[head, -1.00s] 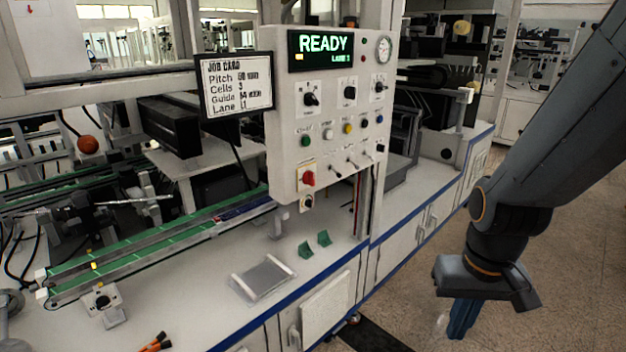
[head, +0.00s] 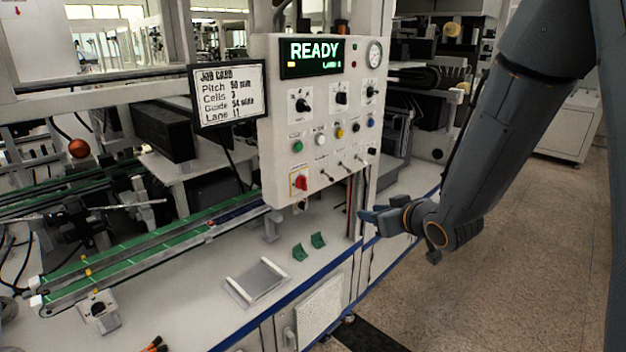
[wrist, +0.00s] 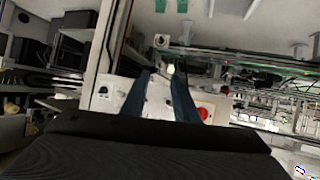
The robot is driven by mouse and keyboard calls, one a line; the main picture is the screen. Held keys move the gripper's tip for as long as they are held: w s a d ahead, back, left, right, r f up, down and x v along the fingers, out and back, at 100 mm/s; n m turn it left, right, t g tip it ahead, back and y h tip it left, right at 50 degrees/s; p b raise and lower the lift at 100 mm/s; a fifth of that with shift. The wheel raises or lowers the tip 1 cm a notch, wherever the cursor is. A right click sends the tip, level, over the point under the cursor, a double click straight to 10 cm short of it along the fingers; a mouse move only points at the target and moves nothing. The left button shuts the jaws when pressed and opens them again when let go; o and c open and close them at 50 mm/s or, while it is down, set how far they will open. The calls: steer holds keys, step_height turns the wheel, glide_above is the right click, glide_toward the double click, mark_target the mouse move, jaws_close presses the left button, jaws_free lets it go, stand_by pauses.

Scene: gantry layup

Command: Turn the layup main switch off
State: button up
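The main switch (head: 300,183) is a red rotary knob on a yellow plate at the lower left of the white control panel (head: 275,110). It also shows as a red spot right of the fingers in the wrist view (wrist: 204,114). My gripper (head: 364,216) is to the right of the panel's lower edge in the head view, apart from the switch. In the wrist view my gripper (wrist: 161,72) has two blue fingers standing apart with nothing held between them. The exact angle of the knob is too small to read.
The panel has a lit READY display (head: 312,57), dials, coloured buttons and toggle switches (head: 341,167) close to the main switch. A job card (head: 228,93) hangs left of the panel. Below are the white bench, green brackets (head: 318,240) and a flat tray (head: 257,282).

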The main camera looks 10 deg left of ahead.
mark_target(306, 179)
steer(key=s+a+r+n+y, duration=0.2)
steer(key=a+r+n+y, duration=0.3)
steer(key=a+y, duration=0.4)
steer(key=shift+m+h, duration=0.5)
steer(key=shift+m, duration=0.2)
steer(key=p+x, duration=0.1)
steer(key=x, duration=0.1)
steer(key=r+p+x, duration=0.1)
steer(key=x, duration=0.2)
steer(key=p+x, duration=0.1)
steer(key=x, duration=0.2)
steer(key=shift+a+r, duration=0.15)
steer(key=shift+a, duration=0.05)
jaws_close()
